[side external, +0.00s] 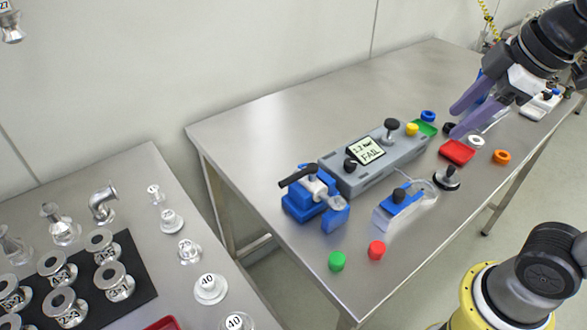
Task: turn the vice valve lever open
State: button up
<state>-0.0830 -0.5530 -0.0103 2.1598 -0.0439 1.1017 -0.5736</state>
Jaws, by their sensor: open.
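The blue vice (299,208) stands at the left end of the grey test box on the steel bench. A metal valve sits between its jaws, with a dark valve lever (296,177) on top. The lever lies nearly level and points to the lower left. My gripper (452,120) is at the upper right with its two purple fingers apart and nothing between them. It is above the right part of the bench, well away from the vice. The valve body is small and partly hidden by the vice.
The grey test box (400,160) has black knobs and a display (366,150) reading FAIL. A clear-and-blue clamp (403,206) stands before it. Green (337,261) and red (376,250) caps lie near the front edge. A red tray (457,152) lies below my gripper.

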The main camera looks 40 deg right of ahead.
jog(key=w+a+r+n, duration=0.3)
jog(key=w+n, duration=0.1)
jog(key=w, duration=0.2)
jog(key=n+g, duration=0.3)
jog(key=n, duration=0.3)
send_over(292, 177)
jog(key=s, duration=0.3)
notch_tip(292, 177, down, 4)
jog(key=w+f, duration=0.1)
jog(key=f, duration=0.8)
jog(key=w+f, duration=0.1)
jog(key=f, duration=0.3)
jog(key=shift+w+f, duration=0.15)
jog(key=shift+w, duration=0.15)
grip_shut()
